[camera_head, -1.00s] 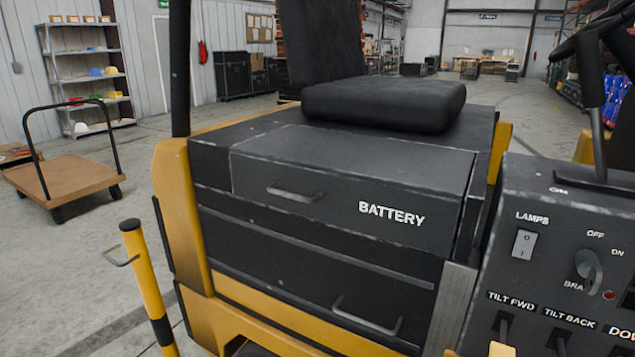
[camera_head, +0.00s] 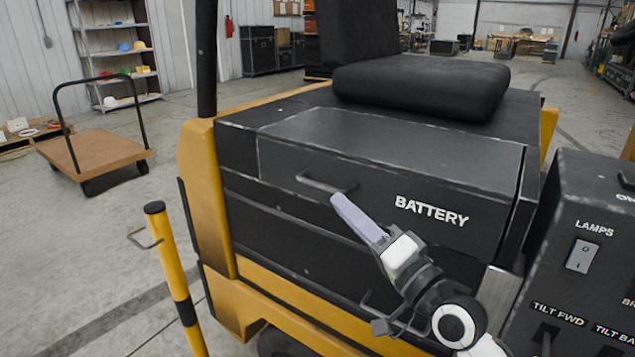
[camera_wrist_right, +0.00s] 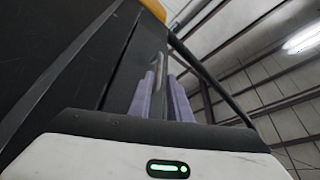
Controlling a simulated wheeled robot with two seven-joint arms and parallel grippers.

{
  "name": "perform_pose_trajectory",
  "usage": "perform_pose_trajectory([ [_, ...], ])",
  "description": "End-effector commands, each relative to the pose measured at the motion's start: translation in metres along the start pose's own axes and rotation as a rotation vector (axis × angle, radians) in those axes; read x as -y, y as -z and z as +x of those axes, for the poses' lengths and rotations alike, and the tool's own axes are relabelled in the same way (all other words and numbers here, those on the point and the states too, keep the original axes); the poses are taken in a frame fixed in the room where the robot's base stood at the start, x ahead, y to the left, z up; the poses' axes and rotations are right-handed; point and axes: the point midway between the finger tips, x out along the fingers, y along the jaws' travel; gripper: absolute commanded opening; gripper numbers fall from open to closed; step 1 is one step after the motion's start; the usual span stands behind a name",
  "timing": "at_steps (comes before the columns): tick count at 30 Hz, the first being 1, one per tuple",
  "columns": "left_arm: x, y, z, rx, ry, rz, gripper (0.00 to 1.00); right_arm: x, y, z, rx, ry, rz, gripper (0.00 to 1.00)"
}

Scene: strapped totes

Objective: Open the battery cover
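The battery cover (camera_head: 400,160) is the dark panel under the seat, with "BATTERY" in white on its front. It sits closed, with its seams flush. Its dark bar handle (camera_head: 322,184) is at the left of the front face. My right gripper (camera_head: 338,200) comes in from the lower right, its purple fingertips just below the handle's right end. The right wrist view shows both fingers (camera_wrist_right: 165,85) with a narrow gap between them, and the handle (camera_wrist_right: 160,62) close by the tips. No firm grip on the handle shows. My left gripper is out of view.
A second handle (camera_head: 385,312) is lower on the front, partly behind my right arm. The control panel (camera_head: 580,255) stands at right, the black seat (camera_head: 420,85) above the cover. A yellow-black post (camera_head: 172,270) and a cart (camera_head: 95,150) are at left, with open floor between.

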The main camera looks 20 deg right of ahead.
Motion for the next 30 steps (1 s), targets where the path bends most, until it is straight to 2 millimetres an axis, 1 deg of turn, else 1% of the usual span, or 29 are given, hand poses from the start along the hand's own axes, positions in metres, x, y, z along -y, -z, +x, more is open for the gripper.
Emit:
perform_pose_trajectory([
  [9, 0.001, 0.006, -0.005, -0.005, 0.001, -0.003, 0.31, 0.000, -0.001, 0.059, 0.001, -0.002, -0.002, 0.17],
  [12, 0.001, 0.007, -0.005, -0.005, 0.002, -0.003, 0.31, 0.000, -0.001, 0.074, 0.003, -0.003, -0.003, 0.17],
  [15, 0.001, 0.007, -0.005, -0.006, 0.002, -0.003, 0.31, -0.001, -0.002, 0.085, 0.002, -0.003, -0.003, 0.17],
  [20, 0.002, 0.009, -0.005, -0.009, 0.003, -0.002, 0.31, -0.001, -0.002, 0.093, 0.003, -0.003, -0.005, 0.17],
  [27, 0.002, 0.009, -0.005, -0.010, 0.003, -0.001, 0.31, -0.002, -0.002, 0.093, 0.003, -0.004, -0.005, 0.17],
  [29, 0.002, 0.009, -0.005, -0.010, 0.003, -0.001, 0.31, -0.002, -0.002, 0.093, 0.003, -0.004, -0.005, 0.09],
  [30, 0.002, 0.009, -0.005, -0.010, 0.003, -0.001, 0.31, -0.002, -0.002, 0.093, 0.003, -0.004, -0.005, 0.02],
])
